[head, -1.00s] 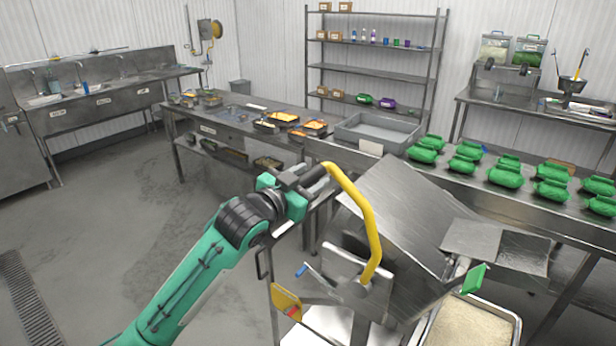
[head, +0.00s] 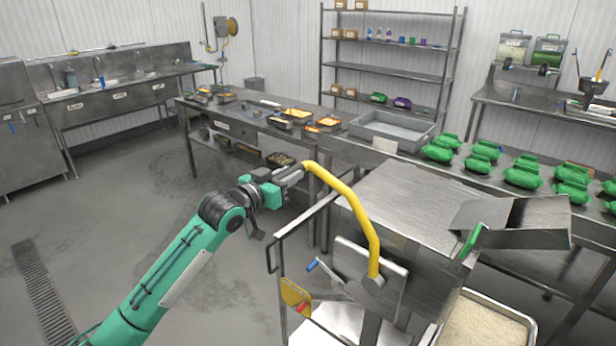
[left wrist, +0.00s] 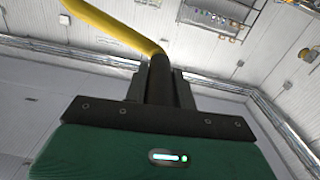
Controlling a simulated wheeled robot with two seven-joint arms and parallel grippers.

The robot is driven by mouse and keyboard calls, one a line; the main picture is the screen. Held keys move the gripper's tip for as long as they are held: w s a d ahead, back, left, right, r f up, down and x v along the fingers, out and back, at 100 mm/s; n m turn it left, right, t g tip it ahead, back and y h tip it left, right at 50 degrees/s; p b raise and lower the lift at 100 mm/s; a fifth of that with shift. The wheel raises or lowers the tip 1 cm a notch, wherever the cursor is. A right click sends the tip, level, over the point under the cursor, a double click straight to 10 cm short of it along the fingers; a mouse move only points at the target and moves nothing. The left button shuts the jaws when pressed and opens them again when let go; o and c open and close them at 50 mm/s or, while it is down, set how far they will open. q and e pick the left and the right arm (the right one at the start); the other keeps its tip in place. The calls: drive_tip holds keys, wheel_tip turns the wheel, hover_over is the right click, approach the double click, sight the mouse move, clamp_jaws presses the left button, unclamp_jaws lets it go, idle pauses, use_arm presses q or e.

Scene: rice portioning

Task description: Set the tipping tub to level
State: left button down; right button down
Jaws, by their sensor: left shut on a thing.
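The steel tipping tub (head: 408,205) stands on its frame right of centre in the head view. Its top looks close to level, with a steel lip (head: 520,220) at the right end. A bent yellow lever (head: 365,222) rises from the tub's near side. My left gripper (head: 298,172) is shut on the lever's upper end. The left wrist view also shows the yellow lever (left wrist: 112,25) running from the dark grip between the fingers (left wrist: 160,82). My right gripper is not in view.
A tray of rice (head: 485,328) sits below the tub's right side. A blue-handled part (head: 325,272) and yellow plate (head: 295,294) are near the frame. The floor at left is clear.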

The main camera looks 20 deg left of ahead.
use_arm(q)
drive_tip(key=shift+w+a+f, duration=0.25)
drive_tip(key=shift+a+f, duration=0.35)
drive_tip(key=shift+f, duration=0.15)
drive_tip(key=shift+n, duration=0.3)
drive_tip(key=shift+d, duration=0.1)
drive_tip(key=c, duration=1.5)
unclamp_jaws()
drive_tip(key=o, duration=0.4)
drive_tip(key=shift+c, duration=0.2)
drive_tip(key=b+v, duration=0.5)
drive_tip(key=v, duration=0.9)
drive_tip(key=shift+a, duration=0.3)
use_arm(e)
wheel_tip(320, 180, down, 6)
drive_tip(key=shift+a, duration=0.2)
use_arm(q)
drive_tip(key=shift+w, duration=0.15)
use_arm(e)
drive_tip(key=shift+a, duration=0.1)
